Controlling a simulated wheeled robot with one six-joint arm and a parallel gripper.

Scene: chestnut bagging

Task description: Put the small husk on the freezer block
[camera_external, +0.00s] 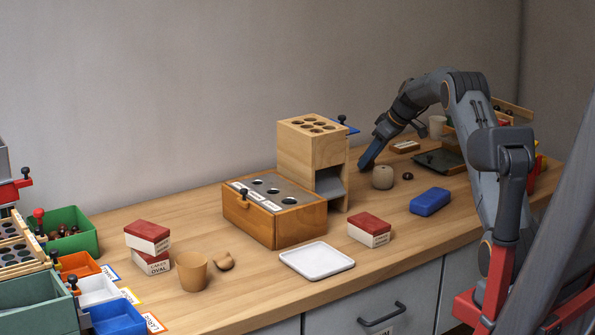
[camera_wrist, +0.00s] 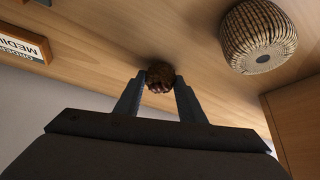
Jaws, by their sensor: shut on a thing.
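My gripper (camera_wrist: 160,82) is shut on the small husk (camera_wrist: 160,72), a rough brown ball with darker spots at its lower side. In the external view my gripper (camera_external: 364,162) is low over the table behind the twine ball, and the husk is hidden there. The wrist view does not make clear whether the husk touches the wood. The freezer block (camera_external: 430,202) looks to be the blue rounded block lying flat on the table, to the right and nearer the camera than my gripper. Its top is bare.
A twine ball (camera_external: 382,177) stands close to my gripper and shows in the wrist view (camera_wrist: 258,38). A dark chestnut (camera_external: 407,176) lies beside it. A wooden tower (camera_external: 300,155) stands to the left. A red-topped box (camera_external: 369,231) and white tray (camera_external: 316,262) lie nearer.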

